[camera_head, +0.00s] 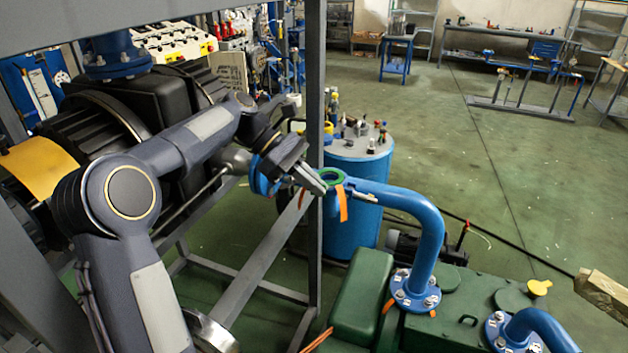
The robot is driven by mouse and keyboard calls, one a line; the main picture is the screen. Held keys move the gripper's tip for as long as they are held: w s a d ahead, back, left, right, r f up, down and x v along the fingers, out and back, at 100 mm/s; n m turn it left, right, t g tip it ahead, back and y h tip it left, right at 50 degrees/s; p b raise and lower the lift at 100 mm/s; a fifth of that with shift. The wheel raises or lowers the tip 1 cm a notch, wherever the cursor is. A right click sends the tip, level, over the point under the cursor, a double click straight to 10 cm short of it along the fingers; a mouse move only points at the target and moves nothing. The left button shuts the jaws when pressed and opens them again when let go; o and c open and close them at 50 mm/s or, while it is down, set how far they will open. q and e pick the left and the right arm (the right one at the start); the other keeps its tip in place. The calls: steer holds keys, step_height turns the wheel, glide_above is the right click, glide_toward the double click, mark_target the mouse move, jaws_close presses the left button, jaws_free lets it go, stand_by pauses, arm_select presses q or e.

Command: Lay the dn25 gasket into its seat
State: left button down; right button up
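A green ring, which looks like the dn25 gasket (331,175), is at the left, open end of the blue pipe (402,199). An orange strip (343,204) hangs just below it. My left gripper (318,184) reaches in from the left, and its fingertips are at the ring's left edge. The fingers look close together, but I cannot tell whether they pinch the ring. The seat itself is not clearly visible, and I cannot tell whether the ring lies flat against the pipe end. My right gripper is not in view.
A grey frame post (314,120) stands close to my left gripper. Behind the pipe is a blue drum (352,215) with several small items on top. The pipe rises from a bolted flange (415,292) beside green machinery (361,298). Open floor (480,170) lies to the right.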

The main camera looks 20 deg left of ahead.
arm_select(q)
steer(key=c, duration=1.6)
jaws_free()
steer(key=v, duration=0.7)
steer(key=shift+a+r, duration=0.15)
steer(key=shift+a, duration=0.2)
